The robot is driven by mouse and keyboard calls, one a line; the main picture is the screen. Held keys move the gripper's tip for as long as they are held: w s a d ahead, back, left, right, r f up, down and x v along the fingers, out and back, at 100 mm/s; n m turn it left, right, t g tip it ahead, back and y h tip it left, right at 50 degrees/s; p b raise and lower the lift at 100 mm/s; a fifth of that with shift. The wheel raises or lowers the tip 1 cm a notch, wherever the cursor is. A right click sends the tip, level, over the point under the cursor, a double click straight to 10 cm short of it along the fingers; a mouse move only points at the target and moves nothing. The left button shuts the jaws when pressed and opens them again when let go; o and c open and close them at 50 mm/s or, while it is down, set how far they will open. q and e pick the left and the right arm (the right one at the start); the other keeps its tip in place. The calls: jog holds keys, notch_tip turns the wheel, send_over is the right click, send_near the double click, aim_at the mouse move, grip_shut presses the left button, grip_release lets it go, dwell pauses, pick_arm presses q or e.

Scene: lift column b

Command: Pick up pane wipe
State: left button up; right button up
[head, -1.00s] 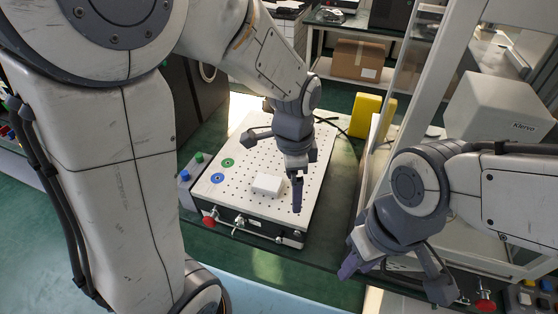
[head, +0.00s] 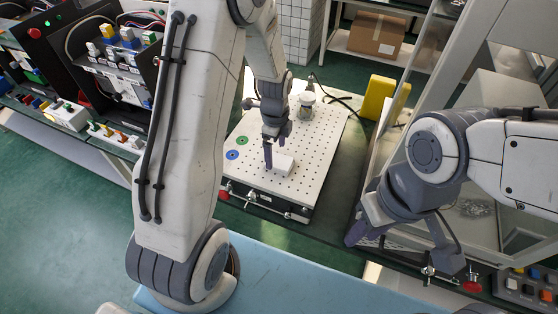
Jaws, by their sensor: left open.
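A small white block (head: 284,167), which looks like the pane wipe, lies flat on the white perforated plate (head: 315,150). My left gripper (head: 276,156) is open and points down right at the block's far left side. One dark finger overlaps the block's left end in the picture. I cannot tell whether the fingers touch it or stand around it, and part of the block is hidden. My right gripper (head: 402,246) is at the lower right, its fingers spread wide and empty, apart from the plate.
Blue (head: 232,155) and green rings lie on the plate's left. A glass jar (head: 304,108) stands at its back. Yellow blocks (head: 380,97) stand behind right. A framed glass enclosure (head: 480,90) rises at the right.

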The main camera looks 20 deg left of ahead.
aim_at(276, 159)
pick_arm(q)
jog(key=shift+f+p, duration=0.4)
jog(key=shift+f, duration=1.45)
jog(key=c, duration=1.4)
jog(key=shift+w+r, duration=0.1)
jog(key=shift+r, duration=0.4)
jog(key=r, duration=0.1)
jog(key=r+b, duration=0.1)
jog(key=d+r, duration=0.1)
jog(key=shift+w+r+b, duration=0.3)
jog(key=shift+b, duration=0.1)
jog(key=w+d+r, duration=0.1)
jog(key=d+r, duration=0.1)
jog(key=d, duration=0.1)
jog(key=w+d+r+b, duration=0.1)
jog(key=w+d+r, duration=0.1)
jog(key=d, duration=0.1)
jog(key=w+d+r+b, duration=0.1)
jog(key=w+d+r, duration=0.1)
jog(key=d, duration=0.1)
jog(key=shift+d+r, duration=0.1)
jog(key=shift+r, duration=0.15)
